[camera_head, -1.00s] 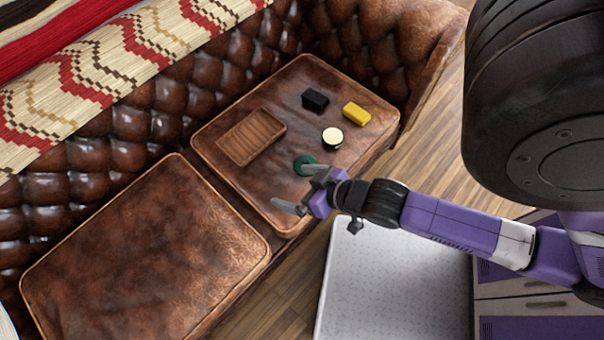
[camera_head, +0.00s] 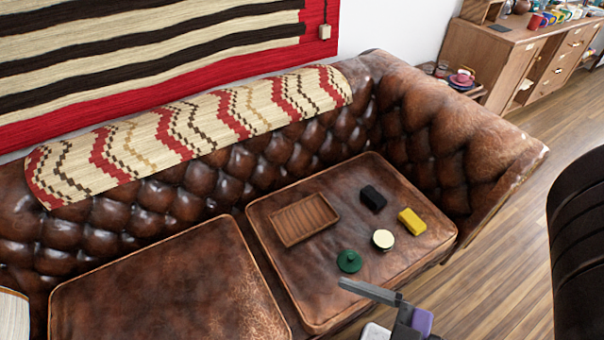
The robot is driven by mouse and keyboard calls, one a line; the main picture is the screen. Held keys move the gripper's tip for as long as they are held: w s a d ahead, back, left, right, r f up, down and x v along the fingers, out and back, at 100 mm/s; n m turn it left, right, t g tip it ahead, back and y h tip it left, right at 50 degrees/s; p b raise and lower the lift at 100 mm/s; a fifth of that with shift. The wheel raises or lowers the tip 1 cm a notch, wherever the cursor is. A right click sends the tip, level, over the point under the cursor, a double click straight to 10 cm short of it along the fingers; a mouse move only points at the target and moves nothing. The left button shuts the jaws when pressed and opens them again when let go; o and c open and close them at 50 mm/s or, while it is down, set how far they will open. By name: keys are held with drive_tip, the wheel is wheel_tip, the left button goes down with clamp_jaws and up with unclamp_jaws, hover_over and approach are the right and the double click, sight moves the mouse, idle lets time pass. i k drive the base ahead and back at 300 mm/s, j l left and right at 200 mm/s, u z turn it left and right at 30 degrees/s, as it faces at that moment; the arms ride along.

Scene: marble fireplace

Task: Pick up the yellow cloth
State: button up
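A small yellow block-shaped piece (camera_head: 412,221) lies on the right sofa cushion, near its right edge. It is the only plainly yellow thing on the cushion; I cannot tell from here whether it is folded cloth. My gripper (camera_head: 354,306) is at the bottom of the view, partly cut off by the frame. Its two grey fingers are spread apart, with nothing seen between them. It is apart from the yellow piece, below and to its left in the picture.
On the right cushion (camera_head: 318,312) are a black block (camera_head: 373,198), a round cream-topped container (camera_head: 383,240), a green lid-like disc (camera_head: 349,261) and a wooden tray (camera_head: 304,220). The sofa back and arm (camera_head: 455,140) rise behind. The left cushion (camera_head: 165,290) is bare.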

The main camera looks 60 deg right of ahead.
sight(406, 216)
drive_tip(key=z, duration=2.05)
